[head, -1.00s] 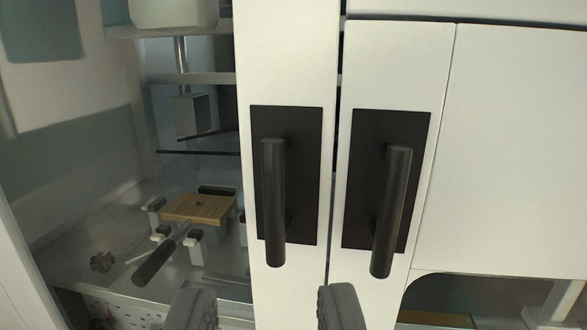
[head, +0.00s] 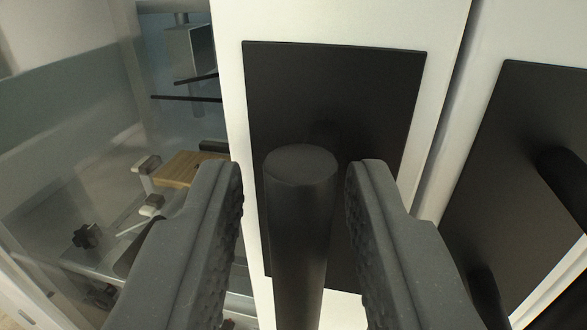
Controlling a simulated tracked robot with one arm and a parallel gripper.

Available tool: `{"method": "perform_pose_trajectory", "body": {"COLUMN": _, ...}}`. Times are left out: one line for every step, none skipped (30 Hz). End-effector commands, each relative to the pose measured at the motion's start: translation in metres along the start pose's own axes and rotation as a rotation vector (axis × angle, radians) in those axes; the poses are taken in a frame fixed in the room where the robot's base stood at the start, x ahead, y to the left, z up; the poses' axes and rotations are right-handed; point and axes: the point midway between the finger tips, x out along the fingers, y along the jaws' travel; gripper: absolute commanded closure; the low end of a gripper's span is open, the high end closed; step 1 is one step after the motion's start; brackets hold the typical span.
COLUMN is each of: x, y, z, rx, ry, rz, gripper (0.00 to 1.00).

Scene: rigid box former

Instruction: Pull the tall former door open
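The tall former door (head: 229,22) is a white panel with a black backing plate (head: 335,75) on it. A black upright bar handle (head: 300,230) stands out from that plate. My gripper (head: 295,185) is open, with one grey finger on each side of the handle. A gap shows between the handle and each finger. The lower end of the handle runs out of the bottom of the picture.
A second white door with a black plate (head: 515,150) and black handle (head: 565,185) is close on the right, past a narrow gap. At left, a clear panel shows the machine inside, with a wooden block (head: 185,168) and a black knob (head: 86,236).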

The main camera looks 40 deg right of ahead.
Motion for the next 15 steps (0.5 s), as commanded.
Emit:
{"method": "perform_pose_trajectory", "body": {"x": 0.0008, "y": 0.0002, "z": -0.0001, "rx": 0.000, "ry": 0.000, "rz": 0.000, "gripper": 0.71}}
{"method": "perform_pose_trajectory", "body": {"x": 0.0009, "y": 0.0003, "z": 0.0001, "rx": 0.000, "ry": 0.000, "rz": 0.000, "gripper": 0.71}}
{"method": "perform_pose_trajectory", "body": {"x": 0.0009, "y": 0.0004, "z": 0.0001, "rx": 0.000, "ry": 0.000, "rz": 0.000, "gripper": 0.71}}
{"method": "perform_pose_trajectory", "body": {"x": 0.0009, "y": 0.0004, "z": 0.0001, "rx": 0.000, "ry": 0.000, "rz": 0.000, "gripper": 0.71}}
{"method": "perform_pose_trajectory", "body": {"x": 0.0008, "y": 0.0004, "z": 0.0002, "rx": 0.000, "ry": 0.000, "rz": 0.001, "gripper": 0.71}}
{"method": "perform_pose_trajectory", "body": {"x": 0.0008, "y": 0.0004, "z": 0.0001, "rx": 0.000, "ry": 0.000, "rz": 0.001, "gripper": 0.71}}
{"method": "perform_pose_trajectory", "body": {"x": 0.0007, "y": 0.0005, "z": 0.0002, "rx": 0.000, "ry": 0.000, "rz": 0.001, "gripper": 0.71}}
{"method": "perform_pose_trajectory", "body": {"x": 0.0007, "y": 0.0005, "z": 0.0002, "rx": 0.000, "ry": 0.000, "rz": 0.001, "gripper": 0.77}}
{"method": "perform_pose_trajectory", "body": {"x": 0.0007, "y": 0.0005, "z": 0.0002, "rx": -0.001, "ry": 0.000, "rz": 0.001, "gripper": 0.88}}
{"method": "perform_pose_trajectory", "body": {"x": 0.0007, "y": 0.0005, "z": 0.0002, "rx": -0.001, "ry": 0.000, "rz": 0.001, "gripper": 0.96}}
{"method": "perform_pose_trajectory", "body": {"x": 0.0007, "y": 0.0003, "z": 0.0002, "rx": -0.001, "ry": 0.000, "rz": 0.000, "gripper": 1.00}}
{"method": "perform_pose_trajectory", "body": {"x": 0.0006, "y": 0.0001, "z": 0.0002, "rx": -0.001, "ry": 0.000, "rz": 0.000, "gripper": 1.00}}
{"method": "perform_pose_trajectory", "body": {"x": 0.0006, "y": -0.0001, "z": 0.0002, "rx": -0.001, "ry": 0.000, "rz": -0.001, "gripper": 1.00}}
{"method": "perform_pose_trajectory", "body": {"x": 0.0005, "y": -0.0003, "z": 0.0001, "rx": -0.001, "ry": 0.000, "rz": -0.001, "gripper": 1.00}}
{"method": "perform_pose_trajectory", "body": {"x": 0.0004, "y": -0.0005, "z": 0.0000, "rx": -0.001, "ry": 0.001, "rz": -0.002, "gripper": 1.00}}
